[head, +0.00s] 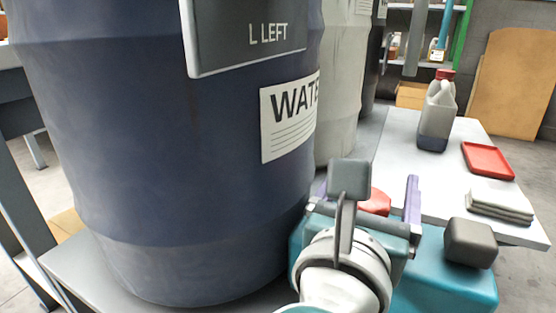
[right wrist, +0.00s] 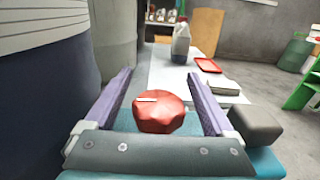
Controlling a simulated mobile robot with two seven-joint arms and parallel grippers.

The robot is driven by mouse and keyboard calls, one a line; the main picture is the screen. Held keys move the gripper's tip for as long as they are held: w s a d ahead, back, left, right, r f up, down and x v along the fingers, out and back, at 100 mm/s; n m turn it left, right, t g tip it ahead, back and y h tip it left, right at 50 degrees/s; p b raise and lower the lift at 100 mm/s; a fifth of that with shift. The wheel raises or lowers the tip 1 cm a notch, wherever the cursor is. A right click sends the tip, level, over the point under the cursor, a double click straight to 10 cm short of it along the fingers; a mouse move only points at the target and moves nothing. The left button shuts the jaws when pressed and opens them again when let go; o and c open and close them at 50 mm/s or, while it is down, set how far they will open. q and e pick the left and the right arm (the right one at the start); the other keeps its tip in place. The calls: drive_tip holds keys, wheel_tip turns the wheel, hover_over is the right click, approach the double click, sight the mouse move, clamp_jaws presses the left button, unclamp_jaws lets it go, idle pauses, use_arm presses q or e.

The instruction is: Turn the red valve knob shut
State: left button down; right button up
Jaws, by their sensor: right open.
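The red knob (head: 376,202) shows in the head view just beyond my right gripper, partly hidden by it. In the right wrist view the knob (right wrist: 162,116) is a faceted red piece with a pale mark on its upper left. My right gripper (right wrist: 158,75) is open, with one purple finger on each side of the knob and a visible gap on both sides. In the head view the right gripper (head: 370,188) is partly hidden by my own wrist. The knob's base is hidden. My left gripper is not in view.
A large blue drum (head: 170,160) labelled WATER stands close on the left. A teal body (head: 450,290) with a dark grey block (head: 470,243) lies around the gripper. Beyond, a table (head: 400,185) bears a jug (head: 437,115), red tray (head: 488,160) and folded cloths (head: 500,205).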

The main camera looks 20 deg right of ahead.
drive_tip(key=p+v, duration=0.2)
drive_tip(key=v, duration=0.8)
drive_tip(key=shift+r+p, duration=0.1)
drive_tip(key=shift+p, duration=0.25)
